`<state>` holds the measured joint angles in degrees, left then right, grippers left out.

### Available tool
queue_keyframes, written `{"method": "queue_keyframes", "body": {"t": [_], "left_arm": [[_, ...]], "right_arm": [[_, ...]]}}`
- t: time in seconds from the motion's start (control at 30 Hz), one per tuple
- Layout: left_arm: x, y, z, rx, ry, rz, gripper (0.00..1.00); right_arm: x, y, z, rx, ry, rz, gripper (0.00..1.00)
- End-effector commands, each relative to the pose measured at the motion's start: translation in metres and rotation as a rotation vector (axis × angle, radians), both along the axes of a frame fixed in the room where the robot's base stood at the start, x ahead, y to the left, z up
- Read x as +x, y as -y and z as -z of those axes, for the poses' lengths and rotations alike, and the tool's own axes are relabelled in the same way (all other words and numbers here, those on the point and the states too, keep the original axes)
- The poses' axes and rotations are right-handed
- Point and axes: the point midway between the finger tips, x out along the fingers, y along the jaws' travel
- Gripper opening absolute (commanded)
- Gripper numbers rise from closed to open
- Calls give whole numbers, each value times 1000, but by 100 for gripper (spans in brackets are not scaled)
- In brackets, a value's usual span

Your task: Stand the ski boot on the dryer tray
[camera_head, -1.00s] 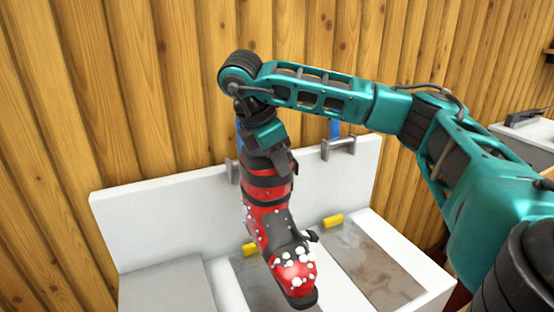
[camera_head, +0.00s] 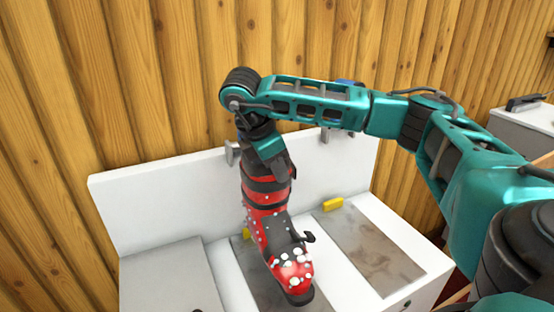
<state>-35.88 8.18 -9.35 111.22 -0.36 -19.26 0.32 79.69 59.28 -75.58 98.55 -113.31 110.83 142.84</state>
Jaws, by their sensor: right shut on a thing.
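A red and black ski boot (camera_head: 264,220) with white snow-like lumps on it hangs upright, toe toward me. My right gripper (camera_head: 270,165) is shut on the top of its cuff from above; the fingertips are mostly hidden by the boot and wrist. The boot is over the left of two grey recessed trays (camera_head: 255,275) on a white bench. I cannot tell whether its sole touches the tray. My left gripper is not in view.
A white back panel (camera_head: 160,205) with metal brackets (camera_head: 232,153) stands behind the boot, against a wooden wall (camera_head: 110,80). A yellow block (camera_head: 333,204) sits at the back of the right tray. A raised grey surface (camera_head: 165,280) is at the left.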

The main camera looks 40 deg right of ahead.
Motion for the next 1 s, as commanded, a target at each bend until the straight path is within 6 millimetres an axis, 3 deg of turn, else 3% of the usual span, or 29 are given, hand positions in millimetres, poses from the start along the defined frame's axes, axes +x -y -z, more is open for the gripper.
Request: {"method": "queue_keyframes", "body": {"t": [0.7, 1.0], "left_arm": [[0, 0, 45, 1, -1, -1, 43], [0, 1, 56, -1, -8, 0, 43]], "right_arm": [[1, 0, 62, 0, 4, 1, 0], [1, 0, 74, -1, 6, 1, 0]]}}
